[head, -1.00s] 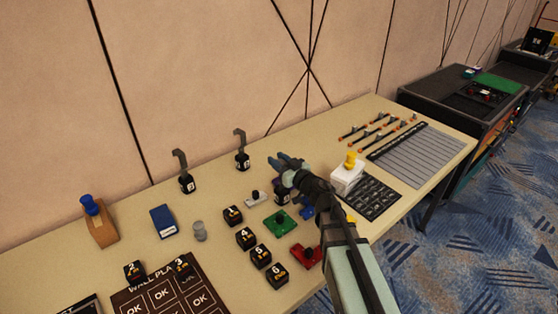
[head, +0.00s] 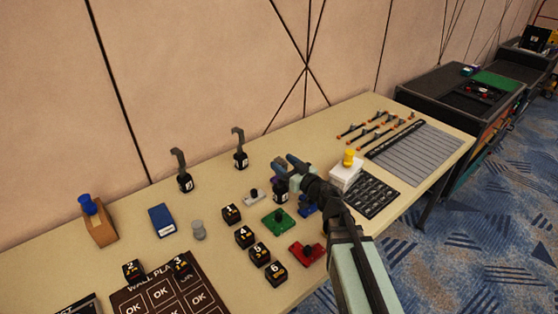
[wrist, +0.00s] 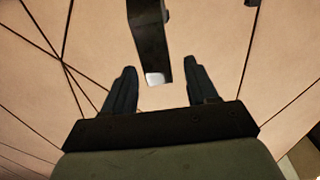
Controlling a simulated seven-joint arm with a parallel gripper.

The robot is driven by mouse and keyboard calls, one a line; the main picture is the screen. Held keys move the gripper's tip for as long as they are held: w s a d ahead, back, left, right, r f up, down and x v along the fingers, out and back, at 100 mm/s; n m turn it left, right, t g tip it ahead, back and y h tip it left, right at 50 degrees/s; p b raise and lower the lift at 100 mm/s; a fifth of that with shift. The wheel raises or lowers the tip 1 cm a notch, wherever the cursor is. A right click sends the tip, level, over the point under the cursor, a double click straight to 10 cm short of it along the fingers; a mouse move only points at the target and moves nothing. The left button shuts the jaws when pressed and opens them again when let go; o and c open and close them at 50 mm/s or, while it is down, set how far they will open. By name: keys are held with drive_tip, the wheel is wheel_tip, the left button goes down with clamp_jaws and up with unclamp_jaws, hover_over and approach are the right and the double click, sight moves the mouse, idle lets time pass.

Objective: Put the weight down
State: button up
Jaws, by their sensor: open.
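My gripper (head: 287,163) is open over the middle of the table. A black hooked weight (head: 280,191) with a white label is just below it, partly hidden by my gripper. It looks upright on the table, but I cannot see its base clearly. In the wrist view, a dark flat bar (wrist: 148,45), which looks like the weight's hook, lies between my two spread fingers (wrist: 160,85), with gaps on both sides. Two similar hooked weights stand further left, one (head: 185,183) near a blue box and one (head: 241,161) near the wall.
A small grey-white part (head: 254,196), a green part (head: 279,222) and a red part (head: 306,252) are close to my gripper. Numbered black blocks (head: 244,237) stand in front. A white box with a yellow knob (head: 346,174) is to the right. The table between the rear weights is clear.

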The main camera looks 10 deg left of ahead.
sight(277, 158)
drive_tip(key=v, duration=0.3)
drive_tip(key=shift+s+d, duration=0.2)
drive_tip(key=shift+s, duration=0.1)
drive_tip(key=shift+w+f, duration=0.15)
drive_tip(key=shift+f, duration=0.05)
drive_tip(key=shift+x, duration=3.8)
drive_tip(key=shift+c, duration=0.2)
clamp_jaws()
